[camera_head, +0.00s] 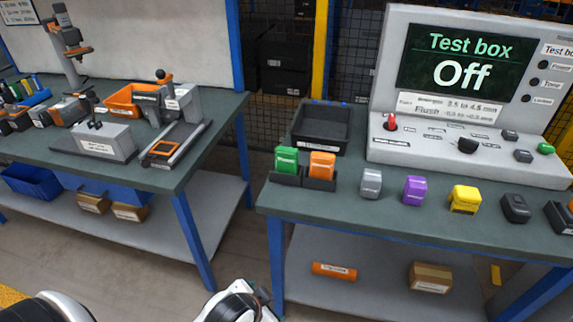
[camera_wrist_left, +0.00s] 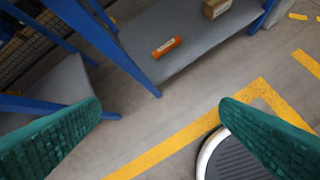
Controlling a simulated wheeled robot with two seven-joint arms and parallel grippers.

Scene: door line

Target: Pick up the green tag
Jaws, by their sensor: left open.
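The green tag (camera_head: 286,160) stands upright in a dark holder (camera_head: 303,180) near the front left corner of the right-hand workbench, beside an orange tag (camera_head: 322,165). My left gripper (camera_wrist_left: 160,108) is open, with its two green-padded fingers wide apart and nothing between them. In the left wrist view it points down toward the floor and the lower shelf, and the green tag is not in that view. In the head view part of my white left arm shows at the bottom edge, lower than and in front of the bench. My right gripper is not in view.
Behind the tags stands a black bin (camera_head: 322,128), and a test box (camera_head: 470,110) reading "Off" is to its right. Grey (camera_head: 371,183), purple (camera_head: 415,190) and yellow (camera_head: 465,199) blocks line the bench front. An orange cylinder (camera_head: 334,271) lies on the lower shelf. A gap separates the left bench (camera_head: 160,178).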

